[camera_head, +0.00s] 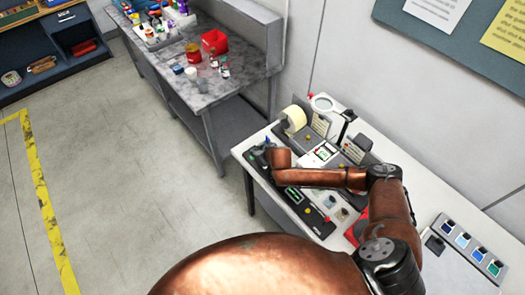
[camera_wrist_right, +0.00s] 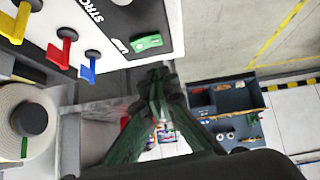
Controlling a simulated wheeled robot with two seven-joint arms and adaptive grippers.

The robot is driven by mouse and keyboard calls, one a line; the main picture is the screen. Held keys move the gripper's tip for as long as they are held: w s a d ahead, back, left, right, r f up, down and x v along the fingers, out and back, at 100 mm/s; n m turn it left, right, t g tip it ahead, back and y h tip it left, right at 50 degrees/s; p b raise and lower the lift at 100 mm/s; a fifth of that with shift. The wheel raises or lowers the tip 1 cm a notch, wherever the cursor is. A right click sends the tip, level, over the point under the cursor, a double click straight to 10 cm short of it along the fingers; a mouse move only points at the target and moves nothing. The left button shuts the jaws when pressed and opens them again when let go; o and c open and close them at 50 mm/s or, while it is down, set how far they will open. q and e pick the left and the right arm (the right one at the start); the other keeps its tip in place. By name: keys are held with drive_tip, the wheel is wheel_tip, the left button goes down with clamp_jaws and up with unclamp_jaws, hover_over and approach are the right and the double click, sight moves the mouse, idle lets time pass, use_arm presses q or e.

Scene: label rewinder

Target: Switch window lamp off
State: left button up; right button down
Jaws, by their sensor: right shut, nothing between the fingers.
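My right gripper (camera_wrist_right: 157,76) is shut and empty. Its dark green fingers meet just below a white panel with a green rocker switch (camera_wrist_right: 146,42) in the wrist view. Partly cut lettering beside the switch seems to start "LA"; "STRO" stands further along. The fingertips look apart from the switch, but I cannot tell the depth. In the head view this gripper (camera_head: 258,157) is at the left end of the label rewinder, largely hidden by my copper arm. My left gripper is not in view.
Yellow, red (camera_wrist_right: 62,48) and blue (camera_wrist_right: 91,66) levers line the panel near the switch. A label roll (camera_head: 295,117) stands behind my gripper. A red object (camera_head: 357,228) and a row of colored blocks (camera_head: 463,241) are further right. The floor left of the table is clear.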

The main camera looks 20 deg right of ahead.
drive_tip(key=b+v, duration=0.1)
drive_tip(key=v, duration=0.8)
drive_tip(key=shift+s, duration=0.4)
drive_tip(key=shift+r, duration=0.15)
drive_tip(key=w+a+r+n+t+p, duration=0.1)
drive_tip(key=w+a+r, duration=0.3)
drive_tip(key=a+r, duration=0.15)
drive_tip(key=s+d+f+p, duration=0.1)
drive_tip(key=s+d+f, duration=0.2)
drive_tip(key=d+f, duration=0.2)
drive_tip(key=shift+s+d+f+m+g, duration=0.15)
drive_tip(key=shift+s+d+m+g, duration=0.2)
drive_tip(key=shift+d, duration=0.6)
drive_tip(key=shift+w+p, duration=0.15)
drive_tip(key=shift+p, duration=0.15)
